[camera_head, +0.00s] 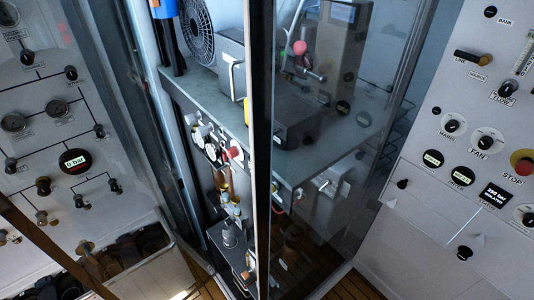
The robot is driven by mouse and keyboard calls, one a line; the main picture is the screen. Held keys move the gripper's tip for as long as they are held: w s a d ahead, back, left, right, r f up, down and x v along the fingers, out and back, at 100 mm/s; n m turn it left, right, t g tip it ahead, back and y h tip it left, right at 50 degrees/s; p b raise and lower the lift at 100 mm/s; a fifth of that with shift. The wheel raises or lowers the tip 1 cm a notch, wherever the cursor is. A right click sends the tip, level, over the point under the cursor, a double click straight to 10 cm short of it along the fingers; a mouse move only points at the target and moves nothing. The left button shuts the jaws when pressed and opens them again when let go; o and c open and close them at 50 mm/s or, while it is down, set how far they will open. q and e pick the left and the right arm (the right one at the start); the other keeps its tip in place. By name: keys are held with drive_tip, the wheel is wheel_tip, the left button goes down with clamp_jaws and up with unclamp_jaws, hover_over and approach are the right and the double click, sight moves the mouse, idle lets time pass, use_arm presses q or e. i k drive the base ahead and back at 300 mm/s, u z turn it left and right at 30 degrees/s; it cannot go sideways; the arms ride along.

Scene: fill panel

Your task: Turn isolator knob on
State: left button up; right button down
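The right-hand white panel (420,235) carries a small black display (495,195) that seems to read 250 bar, with a second line that looks like "isolator". A round knob with a white dial (526,216) sits just right of this display, partly cut by the picture's edge. Its setting is too small to read. A black knob (464,253) sits lower on the same panel, and another (402,184) sits to its upper left. I cannot tell for sure which one is the isolator knob. Neither of my grippers is in view.
A red stop button (523,162) and fan knob (486,142) sit above the display. A glass-sided cabinet (345,110) stands in the middle, holding equipment. A left panel (45,130) has gauges and several knobs. Some wooden floor (350,287) shows between cabinet and right panel.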

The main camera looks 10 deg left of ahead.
sight(233, 152)
drive_tip(key=z, duration=0.8)
drive_tip(key=k, duration=0.55)
drive_tip(key=u, duration=1.2)
